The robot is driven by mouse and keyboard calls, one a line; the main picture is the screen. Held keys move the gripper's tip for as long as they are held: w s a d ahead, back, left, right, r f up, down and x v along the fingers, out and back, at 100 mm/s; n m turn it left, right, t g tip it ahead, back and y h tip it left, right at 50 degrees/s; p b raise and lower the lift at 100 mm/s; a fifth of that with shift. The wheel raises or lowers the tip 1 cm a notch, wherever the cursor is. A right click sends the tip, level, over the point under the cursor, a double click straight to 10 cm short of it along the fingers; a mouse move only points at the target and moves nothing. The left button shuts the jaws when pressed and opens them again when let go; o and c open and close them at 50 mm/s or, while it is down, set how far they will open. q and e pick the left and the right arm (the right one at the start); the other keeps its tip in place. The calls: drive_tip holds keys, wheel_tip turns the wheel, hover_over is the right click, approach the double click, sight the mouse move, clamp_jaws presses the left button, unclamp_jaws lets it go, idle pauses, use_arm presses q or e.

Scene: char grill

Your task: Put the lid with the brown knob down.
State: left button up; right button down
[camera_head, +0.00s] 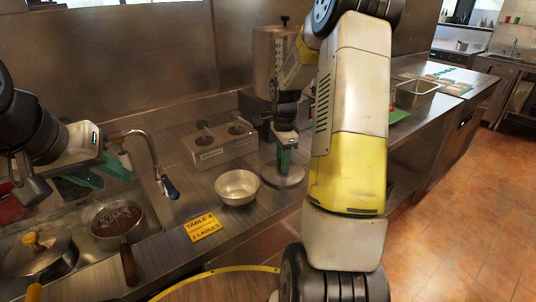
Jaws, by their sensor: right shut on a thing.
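My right gripper (283,160) points down at the counter, right of the steel bowl. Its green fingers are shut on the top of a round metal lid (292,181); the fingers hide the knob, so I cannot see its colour. The lid looks level, near the counter's front edge; I cannot tell whether it touches the counter. A pot with a second metal lid (38,255) with a yellowish-tan knob (30,239) stands at the lower left. My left gripper (102,176) is open and empty over the sink area, its green fingers apart.
A steel bowl (237,187) stands on the counter (192,172) left of the held lid. A pan with dark contents (117,219), a yellow "Table 4, 2 ladles" sign (202,226), a faucet (147,143) and a metal box with two round inserts (222,143) are nearby.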

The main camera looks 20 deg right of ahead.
drive_tip(key=shift+f, duration=0.1)
drive_tip(key=c, duration=1.1)
unclamp_jaws()
